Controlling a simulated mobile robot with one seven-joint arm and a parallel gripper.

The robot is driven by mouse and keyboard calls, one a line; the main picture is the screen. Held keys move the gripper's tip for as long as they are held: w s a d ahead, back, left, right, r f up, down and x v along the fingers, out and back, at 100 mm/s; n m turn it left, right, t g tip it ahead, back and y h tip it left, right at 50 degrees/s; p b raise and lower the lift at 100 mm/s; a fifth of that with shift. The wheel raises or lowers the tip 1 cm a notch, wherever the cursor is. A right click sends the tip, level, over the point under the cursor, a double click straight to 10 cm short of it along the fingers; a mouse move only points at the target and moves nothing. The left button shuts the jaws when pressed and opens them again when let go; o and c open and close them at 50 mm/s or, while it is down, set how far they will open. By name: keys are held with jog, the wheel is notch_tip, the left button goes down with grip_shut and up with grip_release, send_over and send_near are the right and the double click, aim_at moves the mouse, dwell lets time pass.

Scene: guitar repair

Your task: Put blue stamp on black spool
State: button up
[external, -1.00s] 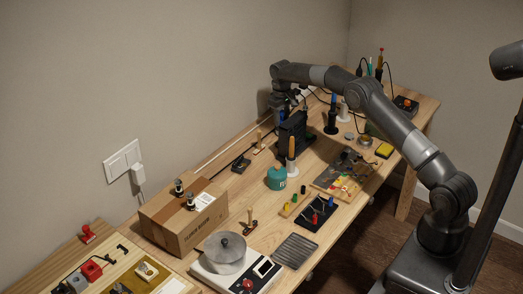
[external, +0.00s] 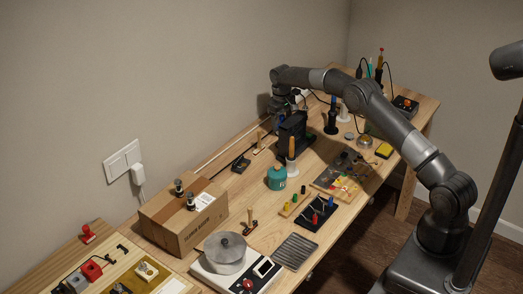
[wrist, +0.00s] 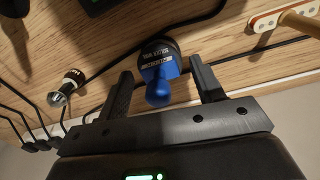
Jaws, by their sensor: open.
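My gripper (wrist: 160,88) is open, with one finger on each side of the stamp's handle and a gap at both sides. In the external view my gripper (external: 281,114) is low at the back of the table, partly hidden behind a black device. The stamp is mostly hidden there.
The black device (external: 293,135) stands close in front of my gripper. In the wrist view a black cable (wrist: 112,62) runs behind the stamp, and a small black-and-silver piece (wrist: 68,84) lies left.

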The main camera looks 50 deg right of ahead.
jog(key=r, duration=1.2)
jog(key=shift+a, duration=0.25)
notch_tip(320, 180, up, 7)
send_over(281, 116)
jog(key=s+a, duration=0.2)
jog(key=a, duration=0.1)
jog(key=s+a+r+t, duration=0.1)
jog(key=s+a+r, duration=0.35)
jog(key=r, duration=0.35)
jog(key=s+a+r+t, duration=0.1)
jog(key=s+a+r, duration=0.25)
jog(key=s, duration=0.35)
jog(key=s+a+r+t, duration=0.1)
jog(key=s+a+r, duration=0.1)
jog(key=s+r, duration=0.35)
jog(key=s+a+f+t, duration=0.1)
jog(key=s+a+f, duration=0.1)
jog(key=s, duration=0.9)
jog(key=s+a+f+n, duration=0.1)
jog(key=s+a+f, duration=0.1)
jog(key=s, duration=0.9)
jog(key=s+a+f+t, duration=0.1)
jog(key=s+a, duration=0.3)
jog(key=s, duration=0.7)
jog(key=shift+a+f+n+t, duration=0.2)
jog(key=shift+f+n+t, duration=0.1)
jog(key=shift+f, duration=0.35)
